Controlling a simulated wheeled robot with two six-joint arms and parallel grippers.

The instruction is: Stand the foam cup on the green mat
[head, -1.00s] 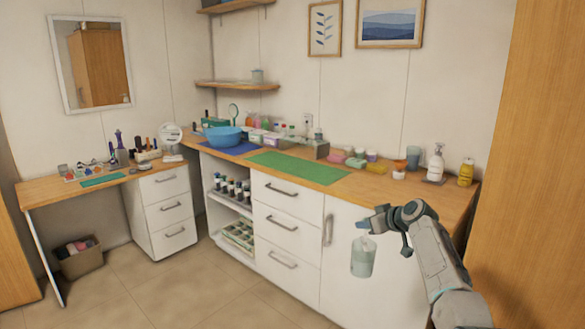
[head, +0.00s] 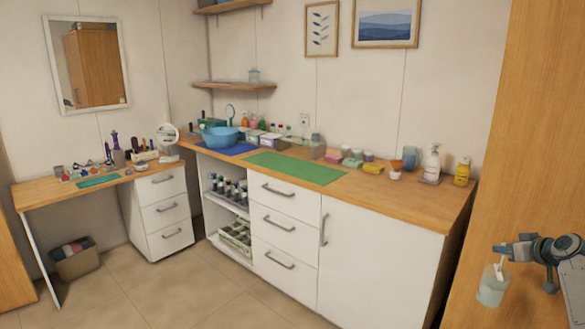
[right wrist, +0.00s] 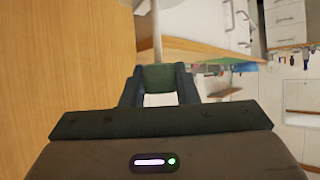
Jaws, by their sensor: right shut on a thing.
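The green mat (head: 295,168) lies flat and bare on the middle of the wooden counter. My right gripper (head: 501,251) is at the right, in front of the tall wooden panel and well away from the mat. In the right wrist view the fingers (right wrist: 159,80) close on a dark greenish piece, and a pale rod-like part extends beyond; the cup's body is not clear there. My left gripper is not in view.
The counter (head: 400,200) has a blue bowl (head: 220,136) at the left and small pots, a blue tumbler (head: 409,158), a white pump bottle (head: 432,163) and a yellow bottle (head: 462,172) along its back. Its front strip is clear. The wooden panel (head: 535,130) stands close by on the right.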

